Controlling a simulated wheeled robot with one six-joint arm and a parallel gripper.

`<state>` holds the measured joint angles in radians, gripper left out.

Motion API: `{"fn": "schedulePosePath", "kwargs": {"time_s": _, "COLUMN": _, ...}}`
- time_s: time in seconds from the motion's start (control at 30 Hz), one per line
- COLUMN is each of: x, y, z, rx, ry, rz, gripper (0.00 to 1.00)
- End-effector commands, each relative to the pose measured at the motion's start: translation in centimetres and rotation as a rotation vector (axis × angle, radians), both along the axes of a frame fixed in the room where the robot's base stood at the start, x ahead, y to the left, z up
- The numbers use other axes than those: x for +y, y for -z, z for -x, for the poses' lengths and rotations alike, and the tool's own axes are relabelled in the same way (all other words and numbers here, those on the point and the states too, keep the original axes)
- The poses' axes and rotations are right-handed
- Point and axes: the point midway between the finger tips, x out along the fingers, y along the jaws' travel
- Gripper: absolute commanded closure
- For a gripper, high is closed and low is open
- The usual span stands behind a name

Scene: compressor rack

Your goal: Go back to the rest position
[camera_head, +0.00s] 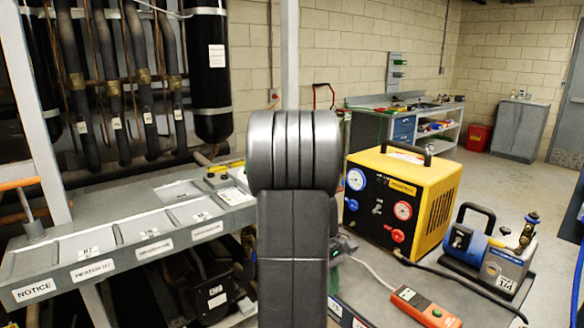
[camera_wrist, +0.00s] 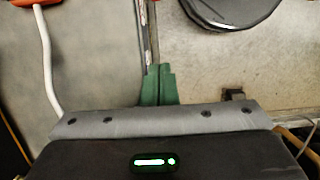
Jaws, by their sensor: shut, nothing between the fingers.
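My gripper (camera_wrist: 158,88) shows in the wrist view with its two green fingers together and nothing between them. It is over a grey surface (camera_wrist: 85,75), with a seam running up from the fingertips. In the head view my own arm stands upright in the middle and hides what is behind it; I cannot make out the gripper clearly there.
A labelled grey tray shelf (camera_head: 130,247) is at left. At right are a yellow recovery machine (camera_head: 437,199), a blue-grey pump (camera_head: 487,262) and an orange handheld meter (camera_head: 425,306) with a cable. A workbench (camera_head: 440,125) and open floor lie behind.

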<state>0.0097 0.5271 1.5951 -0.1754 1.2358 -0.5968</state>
Motion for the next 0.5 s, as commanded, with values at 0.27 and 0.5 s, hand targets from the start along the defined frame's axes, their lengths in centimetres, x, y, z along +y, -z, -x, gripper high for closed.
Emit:
{"fn": "schedulePosePath", "kwargs": {"time_s": 0.27, "x": -2.1, "y": -1.0, "z": 2.2, "rx": -0.082, "ry": 0.009, "rz": -0.080, "gripper": 1.00}}
{"fn": "schedulePosePath", "kwargs": {"time_s": 0.5, "x": -3.4, "y": -2.0, "z": 4.0, "rx": -0.158, "ry": 0.008, "rz": -0.134, "gripper": 1.00}}
